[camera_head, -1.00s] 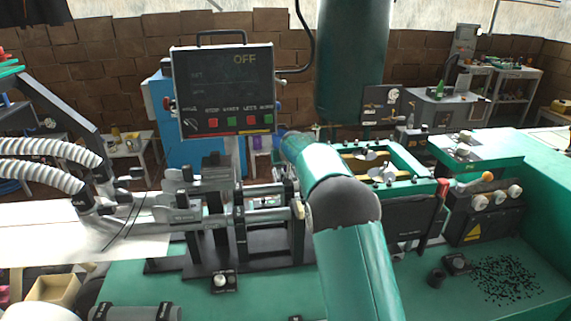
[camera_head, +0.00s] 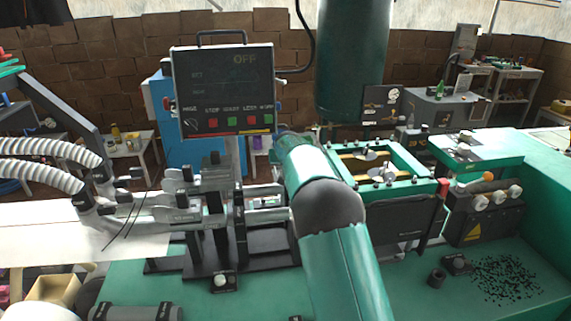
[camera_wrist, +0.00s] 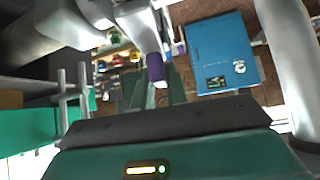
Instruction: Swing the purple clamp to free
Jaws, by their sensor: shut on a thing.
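The purple clamp shows in the wrist view as a purple grip (camera_wrist: 155,67) at the end of a pale grey metal bar. My gripper (camera_wrist: 154,92) reaches up to it in the wrist view, its two dark greenish fingers close on either side of the purple end. The fingers are shut on it; the exact contact is small and dim. In the head view my own teal arm covers the gripper and the purple clamp.
Grey metal clamps and bars (camera_head: 205,205) stand on the green machine left of my arm. A control box (camera_head: 222,92) reading OFF stands behind. A green frame (camera_head: 375,165) lies right of my arm. Thick grey tubes run close on both sides in the wrist view.

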